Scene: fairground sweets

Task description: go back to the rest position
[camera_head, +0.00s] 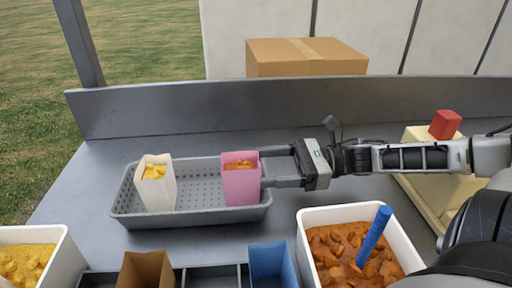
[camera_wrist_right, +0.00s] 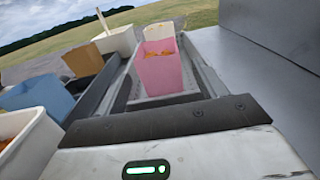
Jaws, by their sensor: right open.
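My right gripper (camera_head: 264,167) reaches in from the right. Its jaws are open, with the fingertips close at the right side of a pink paper bag (camera_head: 240,186); I cannot tell if they touch it. The pink bag stands upright at the right end of a grey perforated tray (camera_head: 205,201) and holds orange-brown pieces. It also shows ahead of the gripper in the right wrist view (camera_wrist_right: 158,76). My left gripper is out of view.
A white bag (camera_head: 160,192) with yellow pieces stands in the tray's left part. A white tub (camera_head: 303,238) of orange-brown pieces with a blue-handled scoop (camera_head: 374,236), a brown bag (camera_head: 146,270) and a blue bag (camera_head: 271,264) are in front. A red block (camera_head: 445,124) sits right, near my forearm.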

